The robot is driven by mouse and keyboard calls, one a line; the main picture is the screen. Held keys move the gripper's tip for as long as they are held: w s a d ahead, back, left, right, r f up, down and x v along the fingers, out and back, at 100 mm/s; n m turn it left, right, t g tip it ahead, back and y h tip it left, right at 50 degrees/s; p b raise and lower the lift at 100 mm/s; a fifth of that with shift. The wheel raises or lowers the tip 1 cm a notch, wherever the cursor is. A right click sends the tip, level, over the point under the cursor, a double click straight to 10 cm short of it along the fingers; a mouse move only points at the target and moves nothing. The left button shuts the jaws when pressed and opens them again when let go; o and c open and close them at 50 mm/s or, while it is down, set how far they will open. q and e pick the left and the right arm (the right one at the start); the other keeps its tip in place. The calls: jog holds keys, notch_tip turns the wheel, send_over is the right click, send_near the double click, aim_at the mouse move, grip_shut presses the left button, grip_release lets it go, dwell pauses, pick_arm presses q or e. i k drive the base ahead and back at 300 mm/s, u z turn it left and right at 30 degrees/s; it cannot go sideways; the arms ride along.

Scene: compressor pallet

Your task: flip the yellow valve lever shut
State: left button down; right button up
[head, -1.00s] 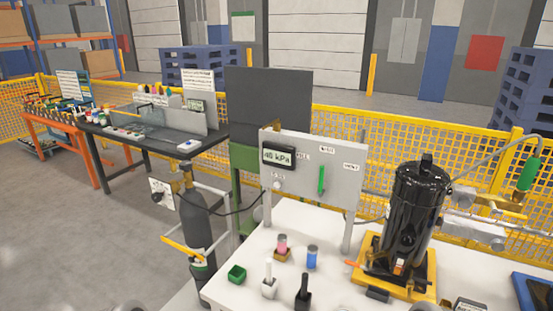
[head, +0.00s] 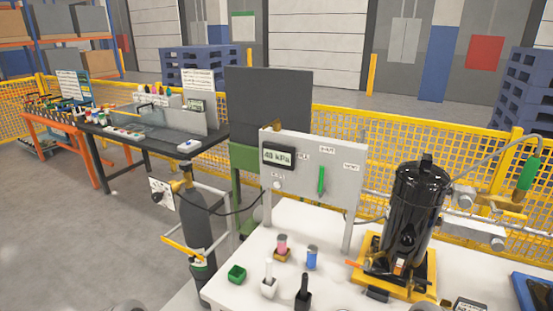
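I cannot clearly make out a yellow valve lever. A grey-white panel (head: 341,170) stands on posts at the back of the white table, with a green upright lever (head: 321,180) on its face. A pale round knob (head: 278,185) is at the panel's lower left, under a small dark display (head: 278,156) reading in kPa. A dark gas cylinder (head: 197,225) with a brass valve (head: 181,184) stands left of the table. Neither gripper can be made out in the head view.
A black compressor (head: 414,215) stands on a yellow base (head: 427,287) on the white table (head: 332,285). Small cups and holders stand in front of the panel. Grey pipework and a green-handled fitting (head: 529,173) are at right. A black hose runs from cylinder to panel.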

aim_at(493, 209)
jog(key=z, duration=2.6)
jog(key=i, duration=0.15)
jog(key=u, duration=0.35)
